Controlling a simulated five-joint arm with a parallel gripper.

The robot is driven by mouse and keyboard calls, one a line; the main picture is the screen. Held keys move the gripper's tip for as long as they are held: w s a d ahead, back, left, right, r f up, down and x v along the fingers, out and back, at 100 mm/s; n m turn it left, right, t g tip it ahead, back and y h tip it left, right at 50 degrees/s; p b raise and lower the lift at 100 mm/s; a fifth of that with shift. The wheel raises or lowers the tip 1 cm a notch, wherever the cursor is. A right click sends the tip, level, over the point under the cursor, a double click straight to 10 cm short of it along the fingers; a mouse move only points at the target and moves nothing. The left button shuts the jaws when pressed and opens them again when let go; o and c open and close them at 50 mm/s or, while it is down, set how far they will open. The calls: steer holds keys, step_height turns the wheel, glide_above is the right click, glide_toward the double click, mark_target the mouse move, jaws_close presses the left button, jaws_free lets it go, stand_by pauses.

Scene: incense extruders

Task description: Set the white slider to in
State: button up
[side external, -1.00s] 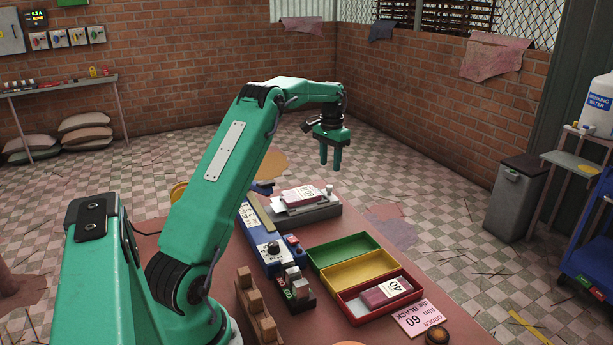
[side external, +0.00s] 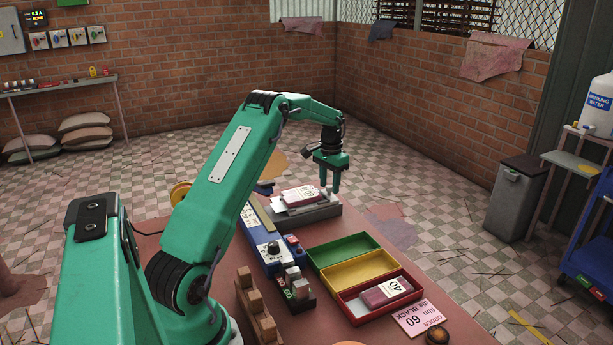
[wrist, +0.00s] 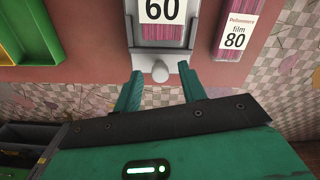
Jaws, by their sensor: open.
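The white slider (side external: 279,204) sits on a grey block (side external: 316,213) at the far end of the table. A pink-striped pack marked 60 (side external: 300,193) lies on it. In the wrist view the slider's pale round knob (wrist: 160,73) sticks out toward my gripper (wrist: 161,90), below the pack marked 60 (wrist: 162,12). My gripper (side external: 330,187) is open and lowered at the knob end of the block. Its two fingers stand either side of the knob, with gaps showing; I cannot tell how their tips' height compares with the knob.
A blue unit with a dial (side external: 270,248) and green, yellow and red trays (side external: 343,250) stand nearer. The red tray holds a pack marked 40 (side external: 386,292). An order card (side external: 419,318) lies in front.

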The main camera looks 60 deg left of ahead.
mark_target(313, 193)
jaws_close()
steer(key=shift+s, duration=2.85)
jaws_free()
